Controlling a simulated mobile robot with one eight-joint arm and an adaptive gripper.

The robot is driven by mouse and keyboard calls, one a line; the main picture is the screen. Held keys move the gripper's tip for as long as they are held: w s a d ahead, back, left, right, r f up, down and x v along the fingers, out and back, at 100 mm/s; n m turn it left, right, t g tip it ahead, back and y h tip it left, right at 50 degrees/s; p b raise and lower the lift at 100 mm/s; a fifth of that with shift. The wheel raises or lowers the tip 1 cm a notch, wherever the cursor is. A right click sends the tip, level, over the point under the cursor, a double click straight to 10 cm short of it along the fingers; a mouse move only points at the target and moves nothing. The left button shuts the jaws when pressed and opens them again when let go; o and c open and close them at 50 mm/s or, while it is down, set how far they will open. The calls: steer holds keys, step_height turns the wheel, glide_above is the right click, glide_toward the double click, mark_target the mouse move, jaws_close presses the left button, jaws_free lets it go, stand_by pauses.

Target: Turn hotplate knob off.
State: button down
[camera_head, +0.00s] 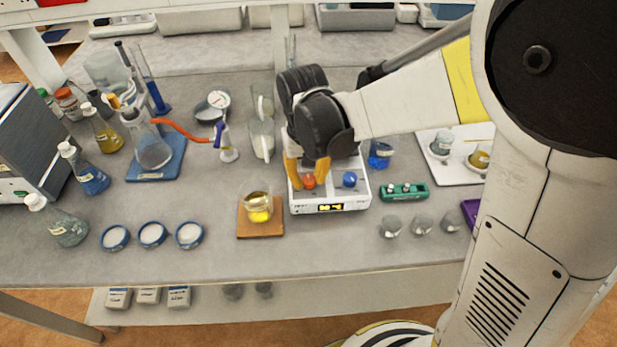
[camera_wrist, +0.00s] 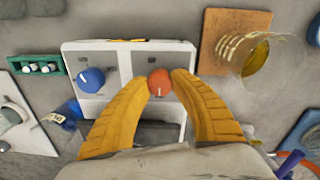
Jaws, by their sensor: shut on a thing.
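The hotplate (camera_head: 331,198) is a white box with a lit yellow display, standing in the middle of the bench. It also fills the middle of the wrist view (camera_wrist: 113,58). It has a red knob (camera_wrist: 159,83) and a blue knob (camera_wrist: 91,80) on its top; both also show in the head view, red (camera_head: 309,181) and blue (camera_head: 349,179). My gripper (camera_wrist: 160,84) is over the hotplate with its yellow fingers shut on the red knob, one on each side. The white mark on the red knob points towards the gripper's palm. The rear of the hotplate is hidden by my gripper.
A beaker of yellow liquid (camera_head: 258,206) stands on a brown board (camera_head: 262,230) just left of the hotplate. A green rack (camera_head: 404,192) and small beakers (camera_head: 391,227) are to its right. A flask on a blue stand (camera_head: 155,165) is farther left. The bench front is mostly clear.

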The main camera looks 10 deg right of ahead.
mark_target(306, 179)
stand_by(0.4)
steer(key=c, duration=1.1)
jaws_free()
steer(key=r, duration=1.2)
steer(key=shift+a, duration=0.3)
steer(key=s+d+t, duration=0.2)
steer(key=s+d, duration=0.1)
steer(key=d, duration=0.1)
steer(key=s+d+m+t+b, duration=0.1)
steer(key=s+d+t, duration=0.1)
steer(key=s+d, duration=0.2)
steer(key=s+d+m+t, duration=0.1)
steer(key=s+d+t, duration=0.2)
steer(key=d, duration=0.3)
steer(key=shift+s+f, duration=0.3)
steer(key=shift+s, duration=0.15)
